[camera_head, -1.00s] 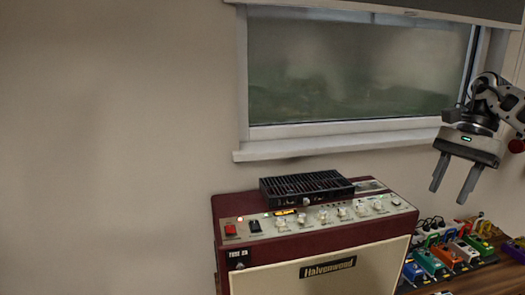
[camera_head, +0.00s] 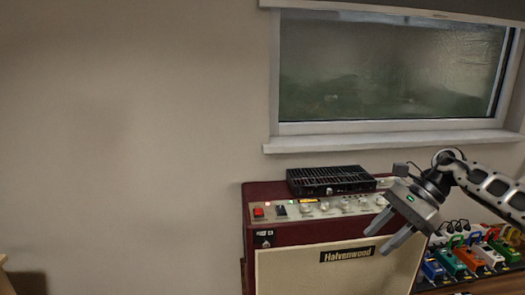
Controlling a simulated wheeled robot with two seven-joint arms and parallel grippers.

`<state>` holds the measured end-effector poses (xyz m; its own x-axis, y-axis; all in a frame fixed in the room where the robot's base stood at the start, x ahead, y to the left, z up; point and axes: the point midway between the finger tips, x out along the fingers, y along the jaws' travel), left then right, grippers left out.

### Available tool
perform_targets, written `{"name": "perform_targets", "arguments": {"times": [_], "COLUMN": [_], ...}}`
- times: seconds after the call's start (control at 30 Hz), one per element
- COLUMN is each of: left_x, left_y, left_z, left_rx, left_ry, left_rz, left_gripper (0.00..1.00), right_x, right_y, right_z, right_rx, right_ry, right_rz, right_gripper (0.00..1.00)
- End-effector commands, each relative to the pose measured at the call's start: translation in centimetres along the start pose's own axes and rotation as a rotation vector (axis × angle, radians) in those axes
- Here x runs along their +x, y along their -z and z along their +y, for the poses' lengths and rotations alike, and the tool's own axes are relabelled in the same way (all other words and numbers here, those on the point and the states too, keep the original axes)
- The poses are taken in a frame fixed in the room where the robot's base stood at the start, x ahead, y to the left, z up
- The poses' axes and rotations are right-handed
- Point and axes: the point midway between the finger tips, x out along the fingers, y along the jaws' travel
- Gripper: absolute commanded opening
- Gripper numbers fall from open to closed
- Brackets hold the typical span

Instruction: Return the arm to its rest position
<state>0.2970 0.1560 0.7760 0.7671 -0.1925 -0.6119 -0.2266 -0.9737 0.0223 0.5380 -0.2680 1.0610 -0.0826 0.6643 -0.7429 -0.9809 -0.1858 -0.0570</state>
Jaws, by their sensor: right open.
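My right gripper (camera_head: 375,241) comes in from the right on my right arm (camera_head: 485,185). Its two fingers are apart, with nothing between them, and point down and left. In the picture it overlaps the right front of the dark red amplifier (camera_head: 249,215); I cannot tell whether there is a gap between them. The amplifier has a cream front marked "Halvenwood" and a panel of knobs and switches. My left gripper is not in view.
A black slotted unit (camera_head: 330,180) lies on top of the amplifier. Several coloured effect pedals (camera_head: 467,260) stand on a surface to the right, below my right arm. A window (camera_head: 390,70) with a sill (camera_head: 390,140) is behind. The wall at left is bare.

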Motion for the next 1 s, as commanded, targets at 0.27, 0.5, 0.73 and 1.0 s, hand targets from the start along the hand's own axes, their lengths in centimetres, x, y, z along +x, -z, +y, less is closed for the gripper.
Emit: {"name": "perform_targets", "arguments": {"times": [0.27,0.5,0.73,1.0], "left_x": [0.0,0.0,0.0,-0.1], "left_y": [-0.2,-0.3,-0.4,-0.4], "left_z": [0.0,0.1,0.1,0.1], "left_rx": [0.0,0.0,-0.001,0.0], "left_ry": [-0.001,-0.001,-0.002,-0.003], "left_rz": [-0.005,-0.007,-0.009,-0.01], "left_gripper": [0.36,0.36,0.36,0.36], "right_x": [17.5,22.9,26.0,29.9], "right_y": [-9.3,-11.8,-3.9,5.2], "right_z": [0.3,1.9,7.3,19.6], "right_rx": [0.528,1.388,2.382,-1.92], "right_ry": [0.034,-0.051,-0.192,0.152], "right_rz": [-0.645,-1.261,-1.781,1.308], "right_gripper": [0.4,0.4,0.4,0.4]}}
